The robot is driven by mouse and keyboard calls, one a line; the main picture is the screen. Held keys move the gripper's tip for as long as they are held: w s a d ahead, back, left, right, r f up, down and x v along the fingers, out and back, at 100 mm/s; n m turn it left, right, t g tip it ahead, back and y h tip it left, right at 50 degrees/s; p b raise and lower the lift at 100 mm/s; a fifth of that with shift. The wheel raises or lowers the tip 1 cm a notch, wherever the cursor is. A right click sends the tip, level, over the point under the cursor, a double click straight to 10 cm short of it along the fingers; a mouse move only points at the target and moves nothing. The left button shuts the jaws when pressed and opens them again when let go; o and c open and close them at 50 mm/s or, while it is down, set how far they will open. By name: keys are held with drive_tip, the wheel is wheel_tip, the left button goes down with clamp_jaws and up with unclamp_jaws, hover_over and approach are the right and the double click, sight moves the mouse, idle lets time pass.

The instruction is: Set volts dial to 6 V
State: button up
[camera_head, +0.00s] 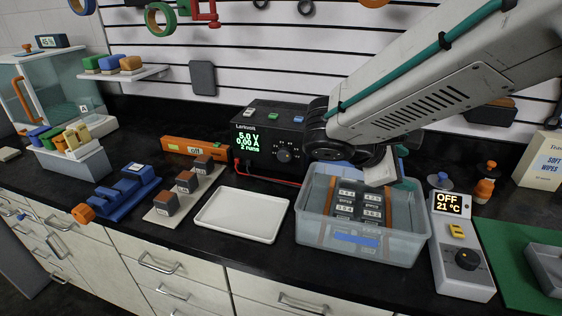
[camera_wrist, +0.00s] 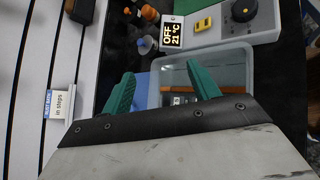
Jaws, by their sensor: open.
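The black power supply (camera_head: 263,113) stands at the back of the bench in the head view. Its green display (camera_head: 258,139) reads 5.0 V, 0.00 A and 2 runs. The dark round volts dial (camera_head: 284,155) is on its front, right of the display. My gripper (camera_wrist: 160,78) is open and empty in the wrist view, its teal fingers spread over the clear bin. In the head view it is partly hidden behind my arm, right of the power supply and apart from the dial. The wrist view does not show the dial.
A clear bin (camera_head: 318,228) holding dark labelled blocks stands right of the dial, near the front edge. A white tray (camera_head: 243,234) lies in front of the power supply. A hot plate (camera_head: 466,279) reading OFF, 21 °C is at the right. A red lead (camera_head: 272,180) runs along the bench.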

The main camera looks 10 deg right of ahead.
drive_tip(key=w+a+f+n+t+y, duration=0.1)
drive_tip(key=w+a+f+n+t, duration=0.2)
drive_tip(key=w+a+n+t, duration=0.55)
drive_tip(key=w+a+f+n+t, duration=0.35)
drive_tip(key=w+a+n, duration=0.2)
drive_tip(key=a, duration=0.65)
drive_tip(key=n+t+y, duration=0.2)
drive_tip(key=n+y, duration=0.1)
drive_tip(key=n, duration=0.2)
approach(284, 158)
drive_tip(key=shift+w+d+r, duration=0.1)
drive_tip(key=shift+w+r, duration=0.1)
drive_tip(key=shift+w, duration=0.1)
drive_tip(key=x, duration=0.7)
drive_tip(key=shift+w+d+f, duration=0.1)
drive_tip(key=shift+w+d, duration=0.05)
drive_tip(key=shift+w, duration=0.15)
